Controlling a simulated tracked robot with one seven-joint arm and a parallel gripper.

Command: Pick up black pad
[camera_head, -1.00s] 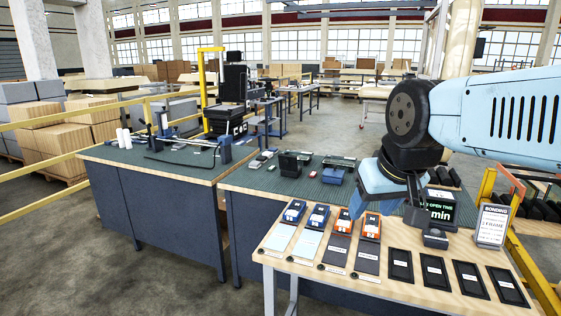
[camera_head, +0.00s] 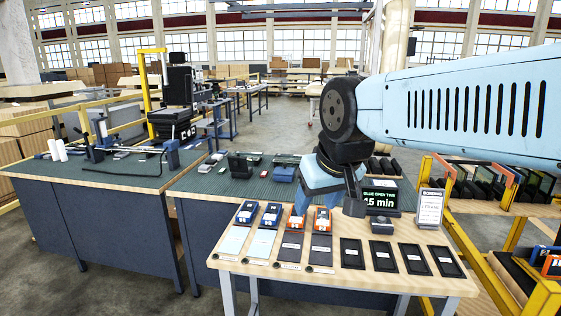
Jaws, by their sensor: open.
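On the wooden table (camera_head: 240,266), two dark pads with white labels, a left one (camera_head: 291,247) and a right one (camera_head: 321,250), lie flat in front of orange-and-white boxes (camera_head: 322,221). Several black, rimmed rectangular pieces (camera_head: 352,253) with white labels lie in a row to their right. I cannot tell which of these is the black pad meant. My gripper (camera_head: 302,204) hangs at the table's back edge, above and behind the orange boxes. It is open and appears empty; its fingertips are small and partly hidden. It is apart from the pads.
Light blue pads (camera_head: 234,241) and blue boxes (camera_head: 246,213) lie at the table's left. A timer display (camera_head: 381,197) and a bonding sign (camera_head: 430,208) stand at the back right. Green-topped benches (camera_head: 130,172) stand behind. Yellow rails (camera_head: 480,262) border the right.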

